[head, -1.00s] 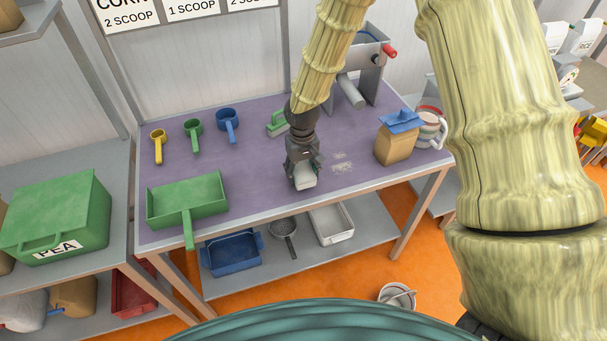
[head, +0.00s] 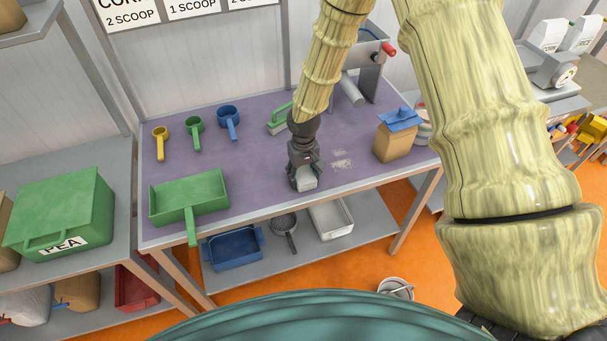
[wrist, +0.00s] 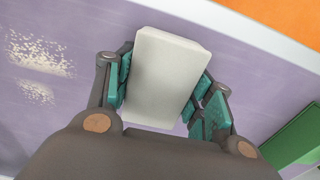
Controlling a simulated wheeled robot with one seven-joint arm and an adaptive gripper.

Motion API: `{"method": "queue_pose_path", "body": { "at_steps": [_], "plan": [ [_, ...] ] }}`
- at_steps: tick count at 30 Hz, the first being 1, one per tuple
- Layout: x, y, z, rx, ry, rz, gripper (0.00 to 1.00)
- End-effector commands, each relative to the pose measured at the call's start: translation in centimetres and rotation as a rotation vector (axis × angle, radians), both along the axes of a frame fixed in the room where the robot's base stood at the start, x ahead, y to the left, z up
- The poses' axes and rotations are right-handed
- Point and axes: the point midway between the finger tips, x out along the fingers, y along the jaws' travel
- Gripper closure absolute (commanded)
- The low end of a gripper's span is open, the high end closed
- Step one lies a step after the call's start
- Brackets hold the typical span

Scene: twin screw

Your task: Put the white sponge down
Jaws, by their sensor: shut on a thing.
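The white sponge (head: 307,184) is a pale block between the fingers of my gripper (head: 305,178), near the front edge of the purple-topped table (head: 260,190). In the wrist view the sponge (wrist: 163,76) sits between the teal finger pads of my gripper (wrist: 165,92), which is shut on it. The purple surface (wrist: 75,100) shows below it. I cannot tell whether the sponge touches the table or hangs just above it.
Pale crumbs (head: 341,160) lie right of my gripper. A green scoop tray (head: 190,197) is at the left, a brown bag with a blue top (head: 394,143) at the right. Yellow (head: 160,145), green (head: 195,130) and blue (head: 229,120) scoops and a green-handled brush (head: 279,122) lie behind.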

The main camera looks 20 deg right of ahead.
Motion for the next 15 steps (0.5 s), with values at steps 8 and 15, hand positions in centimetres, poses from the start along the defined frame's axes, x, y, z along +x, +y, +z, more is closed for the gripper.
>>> {"method": "queue_pose_path", "body": {
  "at_steps": [8, 15],
  "plan": [
    [0.0, 0.0, -0.01, 0.0, 0.0, 0.0, 0.26],
    [0.0, 0.0, 0.27, 0.0, 0.0, 0.0, 0.26]
  ]
}}
